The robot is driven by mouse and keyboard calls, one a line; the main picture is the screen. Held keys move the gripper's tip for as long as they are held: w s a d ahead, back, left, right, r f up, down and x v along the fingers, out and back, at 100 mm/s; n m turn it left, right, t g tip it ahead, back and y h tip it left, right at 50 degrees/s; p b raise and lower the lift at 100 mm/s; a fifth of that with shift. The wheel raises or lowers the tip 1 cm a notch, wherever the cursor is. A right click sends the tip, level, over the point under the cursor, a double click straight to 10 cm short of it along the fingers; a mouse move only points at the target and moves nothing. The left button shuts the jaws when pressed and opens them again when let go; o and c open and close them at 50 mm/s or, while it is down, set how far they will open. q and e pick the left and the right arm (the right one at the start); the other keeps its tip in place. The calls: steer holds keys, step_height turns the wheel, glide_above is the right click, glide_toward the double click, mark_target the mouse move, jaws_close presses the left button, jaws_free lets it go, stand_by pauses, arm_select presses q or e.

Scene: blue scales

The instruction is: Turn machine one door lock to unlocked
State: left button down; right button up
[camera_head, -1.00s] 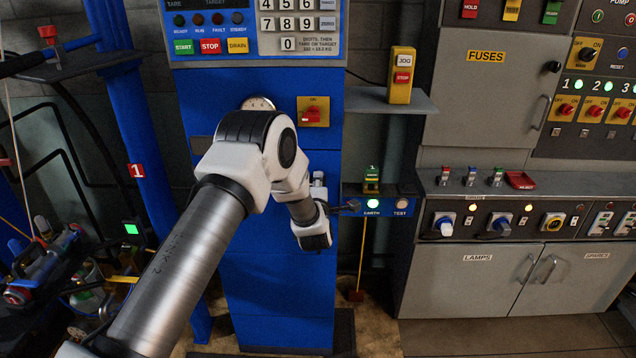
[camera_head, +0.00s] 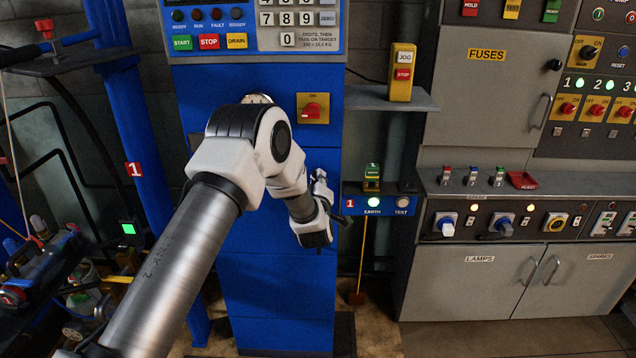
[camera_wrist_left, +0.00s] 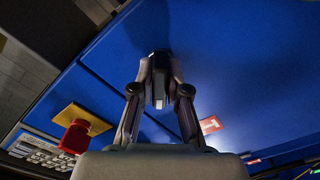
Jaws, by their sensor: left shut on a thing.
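The blue machine cabinet (camera_head: 270,270) stands in front of me, with a red "1" tag (camera_head: 135,169) on the blue post at its left. My left gripper (camera_wrist_left: 160,75) is at the cabinet's blue front, with its two fingers closed on a small dark lever (camera_wrist_left: 158,98) with a pale end. I take this lever for the door lock; no lock wording is readable and its setting cannot be told. In the head view my left gripper (camera_head: 325,205) is at the cabinet's right edge, and my wrist hides the lever. My right gripper is not in view.
A red switch (camera_head: 312,110) on a yellow plate sits above my wrist; it also shows in the wrist view (camera_wrist_left: 75,137). A small EARTH/TEST panel (camera_head: 387,204) is close to the gripper's right. A shelf (camera_head: 372,98) holds a yellow jog/stop box (camera_head: 402,73).

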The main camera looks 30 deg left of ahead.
arm_select(q)
steer(key=m, duration=0.5)
steer(key=shift+m, duration=0.3)
steer(key=shift+d+m+p, duration=0.1)
steer(key=shift+m+p, duration=0.25)
steer(key=shift+m, duration=1.85)
steer(key=c, duration=1.2)
jaws_free()
steer(key=shift+o, duration=0.2)
steer(key=v, duration=1.2)
